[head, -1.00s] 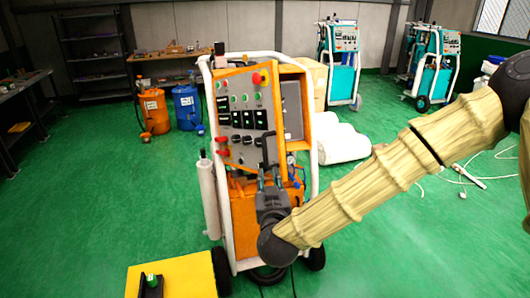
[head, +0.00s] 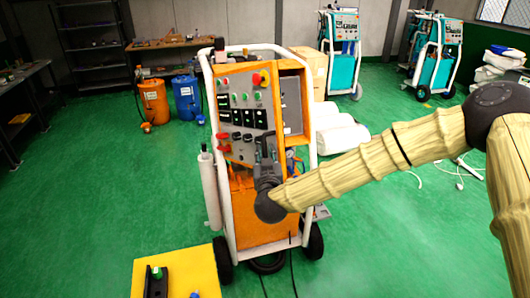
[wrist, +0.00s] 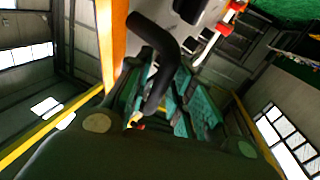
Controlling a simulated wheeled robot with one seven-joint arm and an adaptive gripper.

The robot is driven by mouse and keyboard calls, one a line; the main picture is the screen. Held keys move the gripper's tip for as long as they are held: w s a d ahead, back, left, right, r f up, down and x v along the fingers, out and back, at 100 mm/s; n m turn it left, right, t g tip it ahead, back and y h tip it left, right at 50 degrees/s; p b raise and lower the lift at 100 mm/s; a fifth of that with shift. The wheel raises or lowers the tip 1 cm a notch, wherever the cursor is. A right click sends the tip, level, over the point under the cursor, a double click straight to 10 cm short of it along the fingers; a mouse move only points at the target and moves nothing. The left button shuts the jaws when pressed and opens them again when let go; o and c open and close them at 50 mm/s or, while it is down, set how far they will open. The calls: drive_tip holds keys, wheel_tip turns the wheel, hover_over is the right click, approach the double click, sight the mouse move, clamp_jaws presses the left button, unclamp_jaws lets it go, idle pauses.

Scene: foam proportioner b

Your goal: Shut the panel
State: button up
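The panel (head: 240,115) is the grey control face with buttons and switches, in an orange surround on the upright white-framed machine. It stands at an angle to the orange housing (head: 292,67) behind it, whose grey inside shows at right. A black curved handle (wrist: 158,60) shows large in the wrist view. My gripper (head: 266,158) is at the panel's lower right edge in the head view. In the wrist view my gripper (wrist: 160,103) has its green-padded fingers apart, with the handle's lower part between them. Whether the pads touch the handle is hidden.
A yellow platform (head: 205,262) with small black and green parts lies at the front left. White rolls (head: 340,135) and a box stand behind the machine at right. Orange (head: 153,100) and blue (head: 187,98) drums stand at the back left. Green floor is open on both sides.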

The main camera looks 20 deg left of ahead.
clamp_jaws()
drive_tip(key=shift+w, duration=0.1)
